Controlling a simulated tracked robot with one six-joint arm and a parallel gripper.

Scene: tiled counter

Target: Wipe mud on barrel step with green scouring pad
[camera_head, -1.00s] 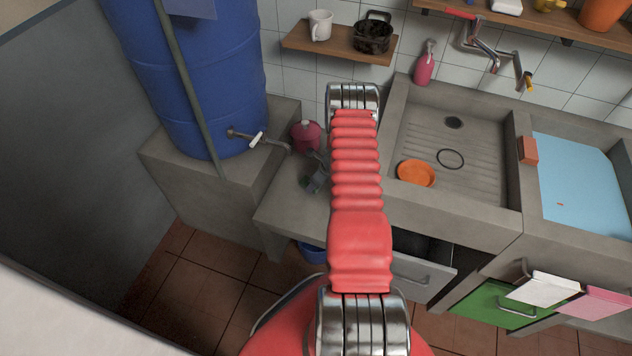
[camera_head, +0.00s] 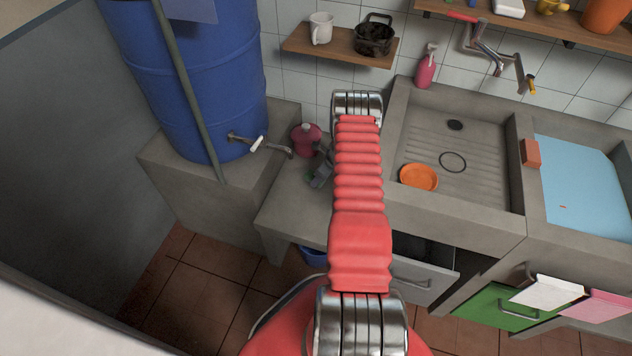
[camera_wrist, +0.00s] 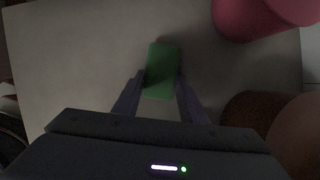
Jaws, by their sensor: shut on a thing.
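The green scouring pad (camera_wrist: 161,68) shows in the wrist view between the two fingers of my gripper (camera_wrist: 160,88), which are shut on its sides. In the head view my gripper (camera_head: 319,177) is small and partly hidden behind my red arm, over the low grey counter (camera_head: 285,205). The barrel step (camera_head: 185,180) is the grey concrete block at the left, under the blue barrel (camera_head: 190,75). My gripper is to the right of the step. I cannot make out any mud on the step's visible faces.
A pink container (camera_head: 306,140) stands close behind my gripper; it also shows in the wrist view (camera_wrist: 255,15). The barrel's tap (camera_head: 255,143) juts out over the counter. An orange dish (camera_head: 418,177) lies in the sink at the right. A reddish-brown round thing (camera_wrist: 293,125) is at right in the wrist view.

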